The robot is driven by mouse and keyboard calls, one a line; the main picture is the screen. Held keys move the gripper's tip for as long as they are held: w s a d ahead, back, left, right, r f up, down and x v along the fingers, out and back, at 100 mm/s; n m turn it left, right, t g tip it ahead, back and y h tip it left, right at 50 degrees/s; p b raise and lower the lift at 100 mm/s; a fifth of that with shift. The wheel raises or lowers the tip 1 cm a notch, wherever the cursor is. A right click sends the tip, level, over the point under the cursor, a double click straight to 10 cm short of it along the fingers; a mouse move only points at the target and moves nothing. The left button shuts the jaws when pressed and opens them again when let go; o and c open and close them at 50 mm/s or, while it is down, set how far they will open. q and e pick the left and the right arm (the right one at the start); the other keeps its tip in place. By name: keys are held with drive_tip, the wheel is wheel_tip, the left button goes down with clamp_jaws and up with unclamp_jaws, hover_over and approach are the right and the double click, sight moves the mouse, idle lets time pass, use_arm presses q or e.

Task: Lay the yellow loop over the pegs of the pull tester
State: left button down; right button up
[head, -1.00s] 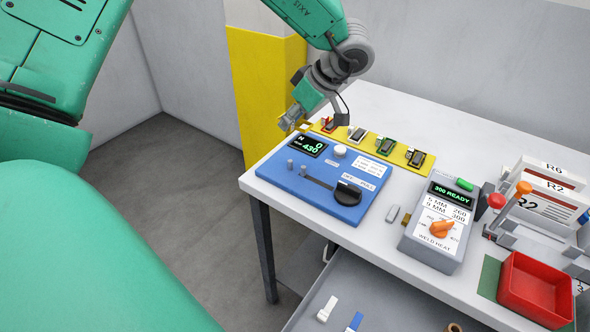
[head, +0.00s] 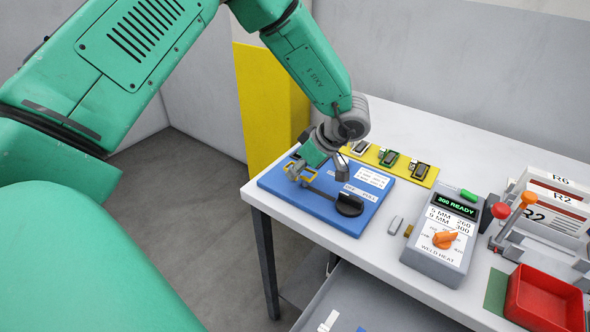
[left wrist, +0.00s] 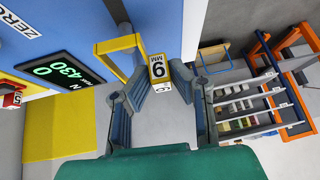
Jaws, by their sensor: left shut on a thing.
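The pull tester is a blue box (head: 325,217) at the near left of the table, with a black knob (head: 349,204) in its slot. My left gripper (head: 305,174) is over its left part, shut on the yellow loop (head: 294,165). In the left wrist view the loop (left wrist: 116,45) sticks out from between the fingertips (left wrist: 158,78), with a label reading 9 MM on its end. The loop is above or near the pegs. My right gripper is out of view.
A yellow strip with several clips (head: 388,158) lies behind the tester. The tester's display (left wrist: 59,71) shows in the left wrist view.

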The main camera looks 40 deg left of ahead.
use_arm(q)
drive_tip(key=shift+d, duration=0.2)
drive_tip(key=shift+s+a+f, duration=0.1)
drive_tip(key=shift+a+f, duration=0.45)
drive_tip(key=shift+a, duration=0.25)
drive_tip(key=c, duration=1.5)
unclamp_jaws()
drive_tip(key=shift+a+f, duration=0.15)
drive_tip(key=shift+a, duration=0.1)
drive_tip(key=shift+o, duration=0.2)
drive_tip(key=shift+d+r, duration=0.2)
drive_tip(key=shift+d, duration=0.45)
drive_tip(key=shift+d+r, duration=0.15)
drive_tip(key=shift+r, duration=0.1)
drive_tip(key=v, duration=1.2)
drive_tip(key=shift+r, duration=0.35)
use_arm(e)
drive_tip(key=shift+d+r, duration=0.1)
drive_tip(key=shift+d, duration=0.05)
use_arm(q)
drive_tip(key=shift+a, duration=0.25)
